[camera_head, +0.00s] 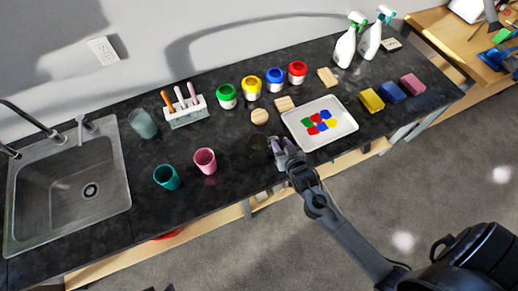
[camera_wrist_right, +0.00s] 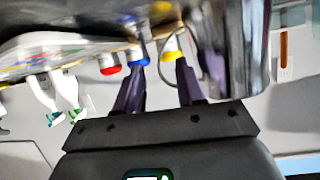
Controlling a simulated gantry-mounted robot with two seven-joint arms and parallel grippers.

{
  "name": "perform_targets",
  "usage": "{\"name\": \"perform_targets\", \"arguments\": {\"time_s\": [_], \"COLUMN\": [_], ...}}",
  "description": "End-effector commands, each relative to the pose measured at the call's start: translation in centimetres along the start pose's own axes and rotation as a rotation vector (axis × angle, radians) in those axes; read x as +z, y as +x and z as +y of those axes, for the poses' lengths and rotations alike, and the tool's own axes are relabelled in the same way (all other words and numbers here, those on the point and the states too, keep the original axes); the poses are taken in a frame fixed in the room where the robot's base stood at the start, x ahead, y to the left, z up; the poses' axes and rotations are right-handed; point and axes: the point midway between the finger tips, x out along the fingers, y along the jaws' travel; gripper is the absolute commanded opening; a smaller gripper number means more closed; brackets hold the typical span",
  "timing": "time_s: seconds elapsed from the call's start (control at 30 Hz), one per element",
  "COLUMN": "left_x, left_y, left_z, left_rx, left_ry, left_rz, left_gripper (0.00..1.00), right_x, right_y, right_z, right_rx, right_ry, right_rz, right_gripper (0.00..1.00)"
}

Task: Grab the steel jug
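The steel jug (camera_head: 257,144) stands near the counter's front edge, dark and hard to make out against the black top. In the right wrist view its shiny body (camera_wrist_right: 235,50) fills the upper right, and a thin curved handle shows beside it. My right gripper (camera_head: 276,146) is at the jug's right side. In the wrist view the right gripper's fingers (camera_wrist_right: 158,80) are apart, with the handle near the right finger; I cannot tell whether they touch it.
A white paint tray (camera_head: 345,132) lies close right of my right gripper. A pink cup (camera_head: 205,161) and a teal cup (camera_head: 167,177) stand to the left. Paint jars (camera_head: 251,86) and a round wooden piece (camera_head: 259,116) are behind. The sink (camera_head: 75,190) is far left.

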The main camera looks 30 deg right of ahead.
Motion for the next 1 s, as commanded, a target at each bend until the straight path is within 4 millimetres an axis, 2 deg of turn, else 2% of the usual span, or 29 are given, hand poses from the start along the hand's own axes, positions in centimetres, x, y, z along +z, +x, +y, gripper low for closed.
{"name": "perform_targets", "arguments": {"time_s": [0.3,0.63,0.67,0.9,1.0], "left_x": [0.1,0.1,0.1,0.1,0.1], "left_y": [0.5,0.5,0.5,0.5,0.5], "left_z": [0.1,0.3,0.3,0.3,0.2], "left_rx": [0.003,0.01,0.01,0.008,0.006], "left_ry": [-0.004,-0.013,-0.013,-0.011,-0.008], "left_rz": [0.001,0.002,0.003,0.002,0.002], "left_gripper": [0.43,0.43,0.43,0.43,0.43], "right_x": [-0.1,-0.1,-0.1,-0.1,-0.1], "right_y": [3.9,4.5,4.5,4.5,4.5], "right_z": [-0.1,-0.1,-0.1,-0.1,-0.1], "right_rx": [-0.001,-0.001,-0.001,-0.001,-0.001], "right_ry": [0.0,0.0,0.0,0.0,0.0], "right_rz": [0.001,0.0,0.0,0.0,-0.001], "right_gripper": [0.39,0.39,0.37,0.0,0.0]}}
